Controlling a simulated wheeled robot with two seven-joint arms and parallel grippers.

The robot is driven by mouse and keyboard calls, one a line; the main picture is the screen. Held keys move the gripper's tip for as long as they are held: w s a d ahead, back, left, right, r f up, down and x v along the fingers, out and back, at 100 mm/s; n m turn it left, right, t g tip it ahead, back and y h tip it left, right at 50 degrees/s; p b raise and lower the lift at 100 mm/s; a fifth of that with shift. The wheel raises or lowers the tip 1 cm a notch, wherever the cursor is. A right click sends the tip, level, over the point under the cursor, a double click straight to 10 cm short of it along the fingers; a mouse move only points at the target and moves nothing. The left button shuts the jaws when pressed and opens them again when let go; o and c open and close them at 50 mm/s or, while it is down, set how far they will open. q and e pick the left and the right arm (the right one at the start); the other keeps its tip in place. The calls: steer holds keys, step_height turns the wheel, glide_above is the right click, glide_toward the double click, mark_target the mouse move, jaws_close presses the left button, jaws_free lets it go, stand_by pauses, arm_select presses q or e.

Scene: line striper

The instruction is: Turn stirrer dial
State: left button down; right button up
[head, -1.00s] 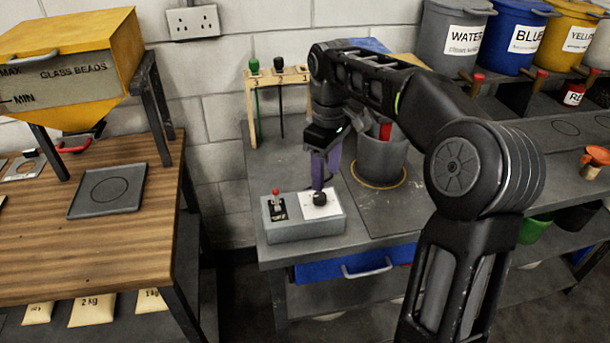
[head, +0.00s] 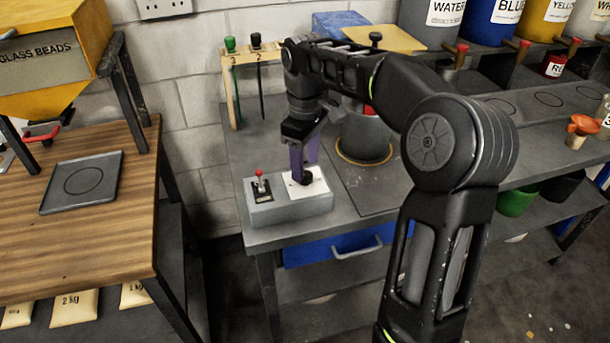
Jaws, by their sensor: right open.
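The stirrer control box (head: 290,208) is a grey block near the front left of the grey bench. On its top are a black dial (head: 304,178) on a white plate and a small red-tipped toggle switch (head: 259,182) to the left. My right gripper (head: 303,168) points down with its purple fingers at the dial, partly covering it. Its jaws are open; whether the fingers touch the dial is unclear. The dial's markings are too small to read. My left gripper is not in view.
A grey pot (head: 365,135) stands behind my right arm on the bench. A wooden rack (head: 232,90) with green- and black-topped rods is at the back. Labelled buckets (head: 456,20) line the upper shelf. A wooden table (head: 60,230) stands left, across a gap.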

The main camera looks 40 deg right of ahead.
mark_target(305, 178)
steer(key=shift+f, duration=1.25)
jaws_close()
